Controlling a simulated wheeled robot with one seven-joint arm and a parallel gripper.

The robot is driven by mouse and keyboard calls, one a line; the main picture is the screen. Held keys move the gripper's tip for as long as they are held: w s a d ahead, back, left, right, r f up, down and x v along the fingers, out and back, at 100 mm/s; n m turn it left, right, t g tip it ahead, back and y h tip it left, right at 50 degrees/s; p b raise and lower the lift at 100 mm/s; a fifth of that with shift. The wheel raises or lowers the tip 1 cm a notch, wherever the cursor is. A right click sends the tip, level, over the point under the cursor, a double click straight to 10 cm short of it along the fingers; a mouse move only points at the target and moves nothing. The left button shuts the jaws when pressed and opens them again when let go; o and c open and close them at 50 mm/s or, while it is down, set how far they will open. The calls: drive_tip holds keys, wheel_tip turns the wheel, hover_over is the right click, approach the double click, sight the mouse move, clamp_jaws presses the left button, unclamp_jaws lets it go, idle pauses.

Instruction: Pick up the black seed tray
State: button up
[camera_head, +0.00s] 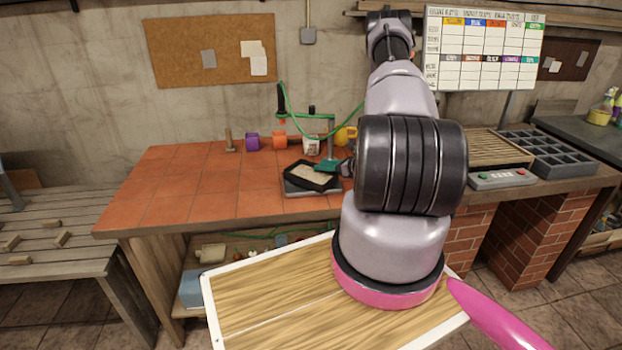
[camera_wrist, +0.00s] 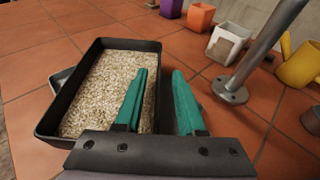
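The black seed tray (camera_head: 291,181) holds pale grainy material and sits on a grey platform (camera_head: 300,192) on the tiled bench top. In the wrist view the tray (camera_wrist: 48,122) fills the left half, with a bit of the grey platform at its left edge. My gripper (camera_wrist: 163,75) has teal fingers, spread apart. The left finger is over the grain and the right finger is beyond the tray's right wall, so that wall lies between them. I cannot tell whether either finger touches it. My gripper also shows at the tray in the head view (camera_head: 329,165).
Behind the tray stand a purple pot (camera_head: 252,141), an orange pot (camera_head: 279,141), a white pot (camera_wrist: 229,42) and a yellow watering can (camera_wrist: 300,65). A metal post (camera_wrist: 255,55) rises close to the right finger. The tiles (camera_head: 190,185) to the left are clear.

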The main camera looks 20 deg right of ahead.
drive_tip(key=shift+w, duration=0.15)
clamp_jaws()
idle(1.4)
